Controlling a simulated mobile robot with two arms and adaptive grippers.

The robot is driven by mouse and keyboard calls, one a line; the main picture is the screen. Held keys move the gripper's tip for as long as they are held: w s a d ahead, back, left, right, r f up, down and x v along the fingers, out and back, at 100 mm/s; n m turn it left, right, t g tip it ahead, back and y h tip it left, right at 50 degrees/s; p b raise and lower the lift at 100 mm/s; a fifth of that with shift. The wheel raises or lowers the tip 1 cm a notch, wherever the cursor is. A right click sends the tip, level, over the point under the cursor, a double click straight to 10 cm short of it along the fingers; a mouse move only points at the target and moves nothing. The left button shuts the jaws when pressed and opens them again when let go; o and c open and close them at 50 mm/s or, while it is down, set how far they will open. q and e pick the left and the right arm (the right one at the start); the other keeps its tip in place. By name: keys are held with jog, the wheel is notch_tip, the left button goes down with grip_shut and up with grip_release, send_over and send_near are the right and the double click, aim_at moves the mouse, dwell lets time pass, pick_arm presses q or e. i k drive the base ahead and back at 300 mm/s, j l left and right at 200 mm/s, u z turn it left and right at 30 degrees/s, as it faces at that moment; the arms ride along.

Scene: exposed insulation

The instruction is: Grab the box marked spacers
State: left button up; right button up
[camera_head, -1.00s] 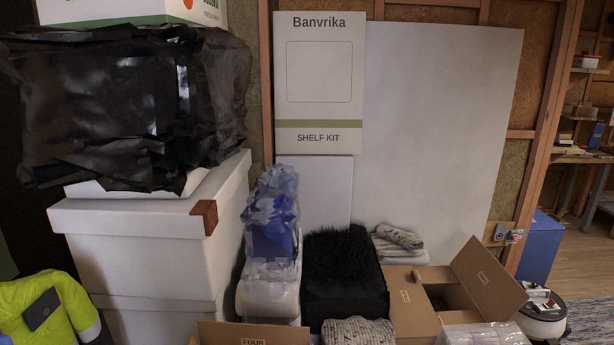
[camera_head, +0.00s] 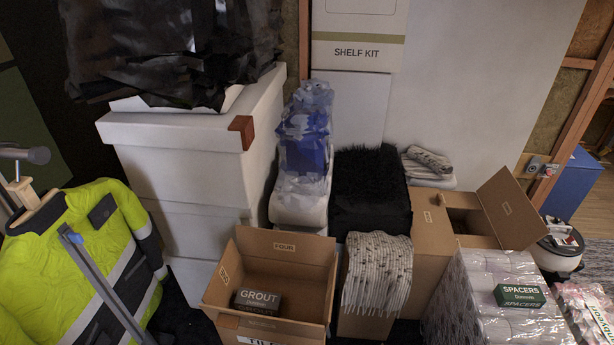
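The box marked spacers (camera_head: 519,296) is small and dark green with white lettering. It lies on top of a stack of white, plastic-wrapped rolls (camera_head: 490,272) at the lower right of the head view. Its label faces me and nothing covers it. Neither of my grippers shows in this view.
An open carton (camera_head: 323,292) holding a dark grout box (camera_head: 258,301) stands at lower centre. Another open carton (camera_head: 428,222) is behind the rolls. A hi-vis jacket (camera_head: 70,255) is at left. A white round bin (camera_head: 556,255) stands right.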

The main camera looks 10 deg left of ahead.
aim_at(508, 297)
jog(key=z, duration=1.4)
